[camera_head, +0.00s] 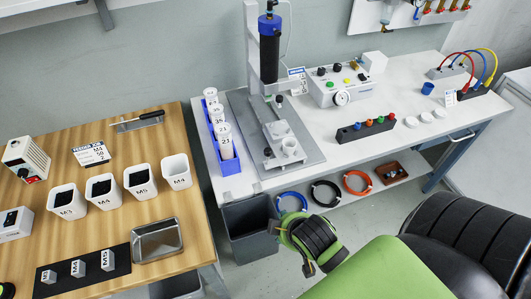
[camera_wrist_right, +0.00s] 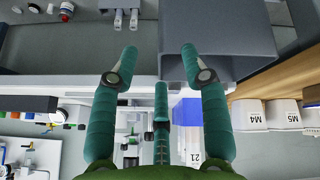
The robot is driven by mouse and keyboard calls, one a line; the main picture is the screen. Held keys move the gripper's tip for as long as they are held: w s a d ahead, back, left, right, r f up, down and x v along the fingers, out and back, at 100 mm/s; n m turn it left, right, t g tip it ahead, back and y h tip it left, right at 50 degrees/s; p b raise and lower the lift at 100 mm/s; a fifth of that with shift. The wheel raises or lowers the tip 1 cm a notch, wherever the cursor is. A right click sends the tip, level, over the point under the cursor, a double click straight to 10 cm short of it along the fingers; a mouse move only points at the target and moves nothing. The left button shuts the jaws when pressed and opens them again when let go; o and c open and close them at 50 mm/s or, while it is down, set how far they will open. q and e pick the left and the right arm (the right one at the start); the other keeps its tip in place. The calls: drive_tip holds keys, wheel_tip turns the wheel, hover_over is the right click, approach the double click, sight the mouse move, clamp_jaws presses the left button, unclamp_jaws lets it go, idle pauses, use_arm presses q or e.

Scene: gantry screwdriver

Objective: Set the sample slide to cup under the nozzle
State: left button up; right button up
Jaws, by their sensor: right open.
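The sample slide carriage (camera_head: 278,130) sits on the grey base plate of the gantry, with a small white cup (camera_head: 290,147) at its front. The black dispensing cylinder (camera_head: 268,52) with a blue cap stands upright on the gantry column above. The nozzle tip is too small to make out, so I cannot tell whether the cup is under it. My right gripper (camera_head: 290,222) is below and in front of the bench edge, apart from the slide. In the wrist view its teal fingers (camera_wrist_right: 158,52) are spread and empty.
A grey bin (camera_head: 249,230) stands close to my right gripper, left of it. A blue rack (camera_head: 226,164) of numbered cartridges is left of the gantry. A block with coloured knobs (camera_head: 366,130) lies to its right. Cable coils (camera_head: 326,193) lie on the lower shelf.

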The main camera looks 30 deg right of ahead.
sight(270, 154)
drive_tip(key=w+d+r+n+t+h, duration=0.4)
drive_tip(key=w+d+r+n+t, duration=0.7)
drive_tip(key=n, duration=0.7)
drive_tip(key=a+f+n+y, duration=0.1)
drive_tip(key=n+y, duration=0.1)
drive_tip(key=n, duration=0.3)
drive_tip(key=a+f+n+y, duration=0.1)
drive_tip(key=n+y, duration=0.1)
drive_tip(key=n, duration=0.3)
drive_tip(key=w+a+f+n+t+y, duration=0.1)
drive_tip(key=f+n+y, duration=0.1)
drive_tip(key=n, duration=0.2)
drive_tip(key=shift+a+n+y, duration=0.25)
drive_tip(key=shift+n+y, duration=0.15)
drive_tip(key=shift+w, duration=0.15)
drive_tip(key=w, duration=0.2)
drive_tip(key=w+p, duration=0.1)
drive_tip(key=w, duration=0.1)
drive_tip(key=w+p, duration=0.1)
drive_tip(key=w, duration=0.1)
drive_tip(key=shift+w+a+f, duration=0.1)
drive_tip(key=shift+w+a, duration=0.15)
drive_tip(key=shift+a, duration=0.1)
clamp_jaws()
